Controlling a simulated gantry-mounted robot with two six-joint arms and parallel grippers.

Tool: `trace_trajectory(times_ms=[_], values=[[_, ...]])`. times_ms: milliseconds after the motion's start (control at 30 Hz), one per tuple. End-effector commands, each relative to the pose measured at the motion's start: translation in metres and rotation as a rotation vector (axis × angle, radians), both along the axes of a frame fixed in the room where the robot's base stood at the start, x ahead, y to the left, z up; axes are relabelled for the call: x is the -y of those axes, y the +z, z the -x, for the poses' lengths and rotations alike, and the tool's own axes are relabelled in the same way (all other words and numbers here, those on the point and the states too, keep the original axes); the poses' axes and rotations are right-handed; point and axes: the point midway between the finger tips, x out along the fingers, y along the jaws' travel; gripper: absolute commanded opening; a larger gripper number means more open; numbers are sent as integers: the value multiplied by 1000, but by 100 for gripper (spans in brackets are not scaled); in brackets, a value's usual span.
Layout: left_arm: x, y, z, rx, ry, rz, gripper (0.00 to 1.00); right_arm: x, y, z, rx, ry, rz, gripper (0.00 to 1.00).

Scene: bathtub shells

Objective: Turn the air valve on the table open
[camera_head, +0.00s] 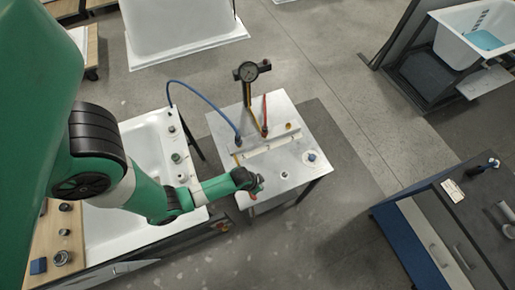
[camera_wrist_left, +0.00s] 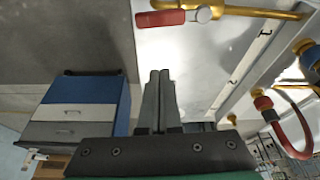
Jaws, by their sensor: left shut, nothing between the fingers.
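The air valve has a red lever handle (camera_wrist_left: 165,17) on a brass pipe (camera_wrist_left: 262,12) at the top of the left wrist view. The handle lies sideways along the picture. In the head view a bit of red (camera_head: 252,196) shows beside my left gripper (camera_head: 258,185), at the near left edge of the white table (camera_head: 290,172). In the left wrist view my left gripper's fingers (camera_wrist_left: 159,73) are shut with nothing between them. Their tips point toward the handle, with a gap visible between them. My right gripper is not in view.
A pressure gauge (camera_head: 250,71), a blue hose (camera_head: 205,97) and a red hose (camera_head: 264,112) stand at the table's back. A white bathtub shell (camera_head: 150,150) is left of the table. A blue-grey drawer cabinet (camera_head: 425,235) stands right, across clear floor.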

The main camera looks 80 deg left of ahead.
Motion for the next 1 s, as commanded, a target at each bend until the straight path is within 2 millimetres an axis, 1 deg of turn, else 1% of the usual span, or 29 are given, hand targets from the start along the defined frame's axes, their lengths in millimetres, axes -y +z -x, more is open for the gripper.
trace_trajectory(times_ms=[33,167,200,267,300,333,400,500,633,900,1000], values=[[-2,-23,-4,0,0,0,0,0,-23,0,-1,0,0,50],[-5,-47,-13,-1,1,1,0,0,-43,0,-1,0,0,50],[-6,-51,-15,-2,1,0,0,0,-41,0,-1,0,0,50],[-8,-63,-19,-2,1,0,0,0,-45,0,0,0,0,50],[-5,-57,-11,-4,0,1,0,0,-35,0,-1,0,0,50],[-2,-55,-5,-5,0,1,0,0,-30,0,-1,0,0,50],[2,-55,5,-3,0,0,0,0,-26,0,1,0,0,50],[5,-55,14,-1,0,-1,0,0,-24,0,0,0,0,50],[7,-56,18,1,1,-1,0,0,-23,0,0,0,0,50],[7,-57,19,1,1,-1,0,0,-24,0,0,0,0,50],[10,-56,25,-2,0,0,0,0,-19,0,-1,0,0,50]])
